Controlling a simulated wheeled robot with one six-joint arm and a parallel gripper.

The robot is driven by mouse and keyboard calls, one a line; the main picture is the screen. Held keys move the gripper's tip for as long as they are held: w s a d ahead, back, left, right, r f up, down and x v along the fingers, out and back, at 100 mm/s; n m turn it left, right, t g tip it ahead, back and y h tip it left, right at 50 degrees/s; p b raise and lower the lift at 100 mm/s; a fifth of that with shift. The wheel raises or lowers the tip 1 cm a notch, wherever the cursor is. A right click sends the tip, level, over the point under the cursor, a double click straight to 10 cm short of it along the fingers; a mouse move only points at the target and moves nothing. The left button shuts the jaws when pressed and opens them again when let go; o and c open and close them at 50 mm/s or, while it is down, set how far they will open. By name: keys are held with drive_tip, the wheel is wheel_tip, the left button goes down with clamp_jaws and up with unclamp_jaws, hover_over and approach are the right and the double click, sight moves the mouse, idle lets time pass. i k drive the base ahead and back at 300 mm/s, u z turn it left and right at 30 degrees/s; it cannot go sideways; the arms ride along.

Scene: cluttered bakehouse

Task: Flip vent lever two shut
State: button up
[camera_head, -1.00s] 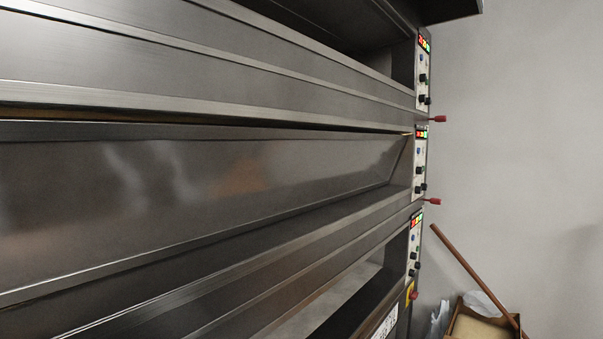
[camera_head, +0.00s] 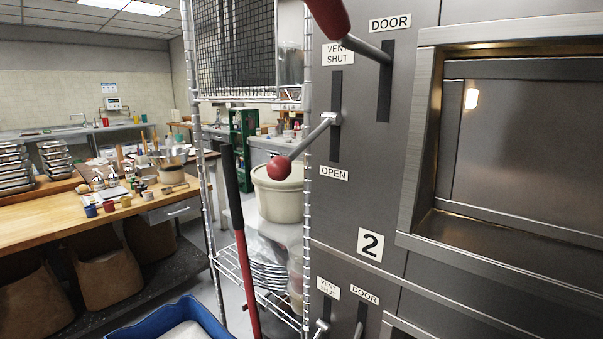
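Vent lever two (camera_head: 308,143) is a grey metal rod with a red ball knob at its end, on the steel oven face beside the plate marked 2 (camera_head: 370,245). It comes out of the middle of a dark vertical slot (camera_head: 336,88) and slants down and left toward me. The "VENT SHUT" label (camera_head: 338,53) is above the slot and the "OPEN" label (camera_head: 334,174) below it. To its right, the door lever (camera_head: 365,49), with a red grip, comes out of its own slot under the "DOOR" label (camera_head: 389,23). My gripper is not in view.
A wire shelf rack (camera_head: 306,190) stands just left of the oven face, close to the knob. A red pole with a black grip (camera_head: 240,240) leans in front of it. A blue crate (camera_head: 150,327) is at the bottom. Another lever pair (camera_head: 340,325) sits below.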

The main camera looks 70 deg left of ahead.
sight(280, 168)
drive_tip(key=u, duration=4.25)
drive_tip(key=k, duration=0.5)
drive_tip(key=i, duration=0.5)
